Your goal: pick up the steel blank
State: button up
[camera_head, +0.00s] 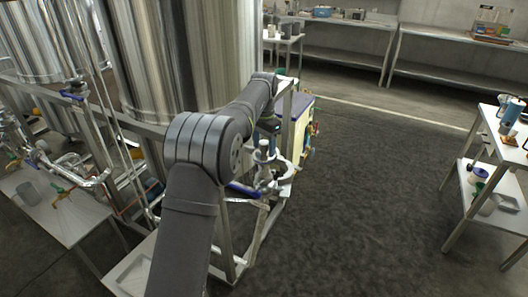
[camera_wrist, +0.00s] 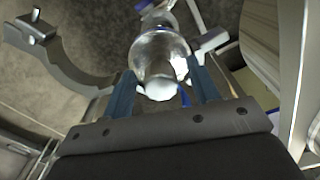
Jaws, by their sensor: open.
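A shiny, rounded steel piece (camera_wrist: 160,50) lies between the two blue fingers of my gripper (camera_wrist: 163,74) in the wrist view. I take it for the steel blank, but its outline merges with the bright fitting behind it. My gripper is open, with one finger on each side of the piece; I cannot tell whether either touches it. In the head view my gripper (camera_head: 268,127) is at the steel fittings (camera_head: 265,182) beside the tank frame, and the blank cannot be made out there.
An open grey clamp (camera_wrist: 55,50) is left of my gripper in the wrist view. A blue handle (camera_head: 244,190) sticks out by the fittings. Large steel tanks (camera_head: 150,60) stand behind my arm. A side table (camera_head: 505,150) is at the right, with clear floor between.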

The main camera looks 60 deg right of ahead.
grip_shut()
jog(key=shift+r, duration=0.2)
